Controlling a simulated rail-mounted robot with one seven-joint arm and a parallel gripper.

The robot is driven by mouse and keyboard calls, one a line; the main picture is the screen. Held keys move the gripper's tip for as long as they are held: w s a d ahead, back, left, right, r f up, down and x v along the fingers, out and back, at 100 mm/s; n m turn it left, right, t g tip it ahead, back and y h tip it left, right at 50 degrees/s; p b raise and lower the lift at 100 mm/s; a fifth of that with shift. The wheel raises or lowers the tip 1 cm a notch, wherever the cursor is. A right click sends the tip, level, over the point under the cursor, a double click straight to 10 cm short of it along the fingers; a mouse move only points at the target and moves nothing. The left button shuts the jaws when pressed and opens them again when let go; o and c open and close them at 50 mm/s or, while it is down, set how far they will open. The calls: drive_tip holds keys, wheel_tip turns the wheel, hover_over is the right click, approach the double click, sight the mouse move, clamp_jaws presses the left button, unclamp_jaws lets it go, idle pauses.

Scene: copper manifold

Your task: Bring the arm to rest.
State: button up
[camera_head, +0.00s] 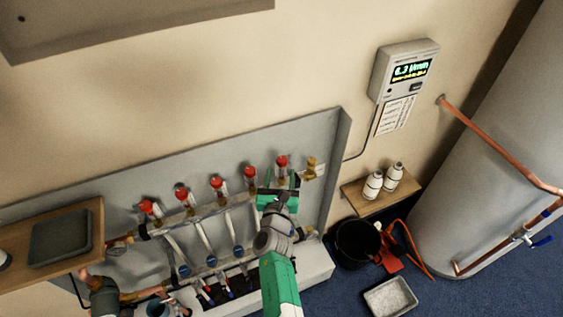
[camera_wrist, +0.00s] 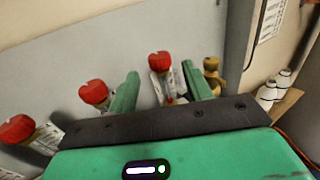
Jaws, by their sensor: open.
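My gripper (camera_wrist: 160,92) is open, with its two green fingers apart and nothing between them in the wrist view. Beyond the gap is a red-capped valve (camera_wrist: 159,63) with a clear, labelled body. In the head view my arm reaches up from the bottom edge, and my gripper (camera_head: 281,190) is in front of the right end of the copper manifold (camera_head: 208,211). The manifold carries a row of red-capped valves along its upper bar. My gripper partly hides the rightmost valve (camera_head: 282,162). I cannot tell whether a finger touches it.
A brass fitting (camera_head: 310,168) sits close right of my gripper. A wooden shelf (camera_head: 97,217) with a grey tray (camera_head: 60,238) is at left. At right are a small shelf (camera_head: 361,204) with white bottles, a black bucket (camera_head: 357,243) and a big tank (camera_head: 490,180). Open wall lies above.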

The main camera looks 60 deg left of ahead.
drive_tip(key=shift+v, duration=0.9)
drive_tip(key=shift+r, duration=0.1)
drive_tip(key=w+d+r+m+t+h, duration=0.15)
drive_tip(key=w+r+m+t, duration=0.25)
drive_tip(key=r+m, duration=0.5)
drive_tip(key=w+d+r+m+t, duration=0.3)
drive_tip(key=r+m, duration=0.1)
drive_tip(key=r, duration=0.8)
drive_tip(key=w+d+r+m+t+h, duration=0.2)
drive_tip(key=d+r+m+t+h, duration=0.1)
drive_tip(key=d+r+m, duration=0.5)
drive_tip(key=w+d+r+m+t+h, duration=0.2)
drive_tip(key=d+r+m+h, duration=0.2)
drive_tip(key=d+r+m, duration=0.4)
drive_tip(key=s+d+r+m+t+h, duration=0.25)
drive_tip(key=d+r+m+h, duration=0.25)
drive_tip(key=d+r+m, duration=0.85)
drive_tip(key=s+d+r+m+h, duration=0.1)
drive_tip(key=s+d+r+m, duration=0.15)
drive_tip(key=s+d, duration=0.35)
drive_tip(key=s+d+r+m+h, duration=0.1)
drive_tip(key=s+d+m, duration=0.2)
drive_tip(key=d, duration=0.4)
wheel_tip(320, 180, up, 20)
drive_tip(key=p, duration=2)
drive_tip(key=shift+t+y, duration=0.35)
drive_tip(key=shift+t, duration=0.1)
